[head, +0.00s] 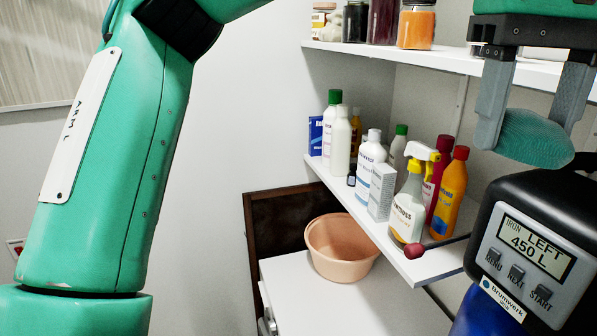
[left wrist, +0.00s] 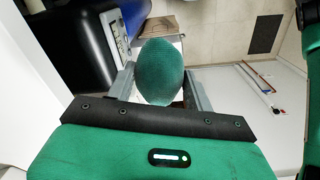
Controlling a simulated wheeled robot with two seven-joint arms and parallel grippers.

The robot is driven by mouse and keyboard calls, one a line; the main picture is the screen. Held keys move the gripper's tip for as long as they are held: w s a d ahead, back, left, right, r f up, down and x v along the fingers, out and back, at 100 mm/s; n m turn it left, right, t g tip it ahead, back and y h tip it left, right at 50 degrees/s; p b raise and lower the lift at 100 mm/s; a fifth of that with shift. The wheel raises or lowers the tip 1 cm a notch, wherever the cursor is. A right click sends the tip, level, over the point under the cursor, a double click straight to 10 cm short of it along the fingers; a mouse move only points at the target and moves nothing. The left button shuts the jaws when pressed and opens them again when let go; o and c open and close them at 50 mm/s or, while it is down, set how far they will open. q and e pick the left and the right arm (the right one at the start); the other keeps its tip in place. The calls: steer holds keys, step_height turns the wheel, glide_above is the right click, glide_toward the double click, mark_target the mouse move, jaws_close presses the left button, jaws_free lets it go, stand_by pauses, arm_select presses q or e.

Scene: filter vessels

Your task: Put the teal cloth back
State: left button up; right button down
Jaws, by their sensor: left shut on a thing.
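The teal cloth (head: 537,138) is a rounded, ribbed bundle at the right of the head view. My left gripper (head: 530,125) points down with its two grey fingers shut on the cloth, one on each side. The cloth hangs just above the black top of a filter unit, and I cannot tell whether it touches it. In the left wrist view the cloth (left wrist: 161,72) shows between the fingers of the gripper (left wrist: 160,85). My right gripper is in neither view.
The black filter unit (head: 485,215) reads "IRON LEFT 450 L" and sits over a blue vessel (head: 478,315). A red-knobbed lever (head: 415,251) sticks out from it. White shelves (head: 425,262) hold several bottles. A peach basin (head: 342,262) stands on a white surface (head: 300,300).

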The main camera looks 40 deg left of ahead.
arm_select(q)
steer(key=w+a+f+m, duration=0.1)
steer(key=a+f, duration=0.4)
steer(key=f, duration=1.2)
steer(key=w+a+f+m, duration=0.2)
steer(key=a+f+m, duration=0.2)
steer(key=f, duration=1.3)
steer(key=w+a+f+m, duration=0.1)
steer(key=a+f, duration=0.7)
steer(key=f, duration=0.8)
steer(key=shift+w+f+m, duration=0.4)
steer(key=shift+m, duration=0.5)
steer(key=shift+d, duration=0.15)
